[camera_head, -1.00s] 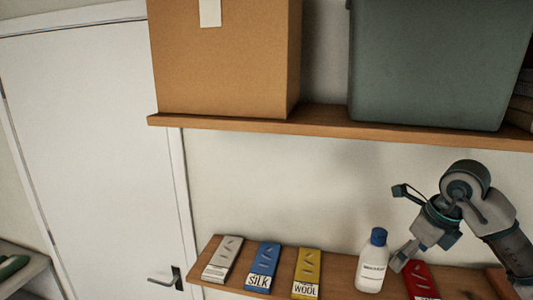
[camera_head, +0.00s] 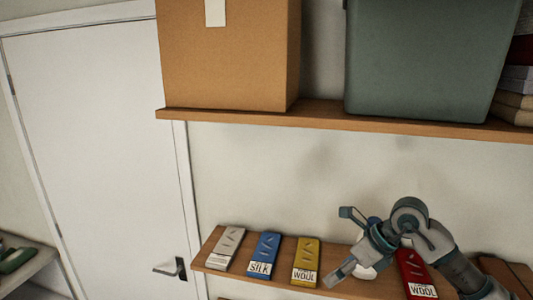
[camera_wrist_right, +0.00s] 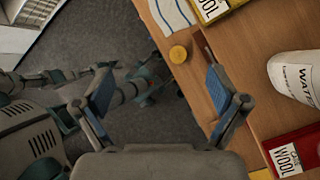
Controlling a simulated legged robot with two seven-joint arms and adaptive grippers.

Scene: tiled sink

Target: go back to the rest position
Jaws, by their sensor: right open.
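My right gripper (camera_head: 342,246) is open and empty, in front of the lower shelf (camera_head: 345,290) in the head view. Its two fingers stand wide apart in the right wrist view (camera_wrist_right: 158,85), with grey floor and the shelf edge between and beyond them. A white bottle (camera_head: 362,255) is mostly hidden behind the gripper in the head view. The wrist view shows the bottle (camera_wrist_right: 297,78) to the right of the fingers, apart from them. My left gripper cannot be made out.
Grey, blue (camera_head: 263,255), yellow (camera_head: 306,262) and red (camera_head: 415,275) boxes lie on the lower shelf. Above is an upper shelf (camera_head: 320,115) with a cardboard box (camera_head: 230,60) and a green bin (camera_head: 425,60). A white door (camera_head: 90,150) is at left. A small round yellow object (camera_wrist_right: 178,53) is near the shelf edge.

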